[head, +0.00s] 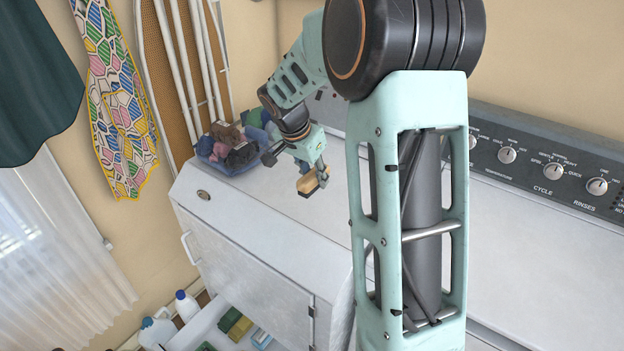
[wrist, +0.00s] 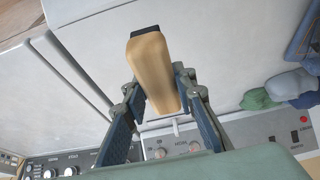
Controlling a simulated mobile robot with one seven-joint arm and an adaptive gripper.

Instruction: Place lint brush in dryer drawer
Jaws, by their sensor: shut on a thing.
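The lint brush (head: 308,185), a tan wooden block with a dark end, is held by my gripper (head: 317,176) above the white dryer top (head: 260,200). In the wrist view, the brush (wrist: 152,65) lies between the two fingers of my gripper (wrist: 156,88), with its dark end pointing away. The fingers are shut on its sides. An open white drawer (head: 196,326) shows low at the front of the dryer, at the bottom edge of the head view. Green and yellow sponge-like items (head: 234,325) lie in it. Part of the drawer is cut off.
The washer's control panel (head: 545,165) is at the right. White bottles (head: 187,305) stand left of the drawer. Hanging cloths (head: 115,100) are at the left. The dryer top's front part is clear.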

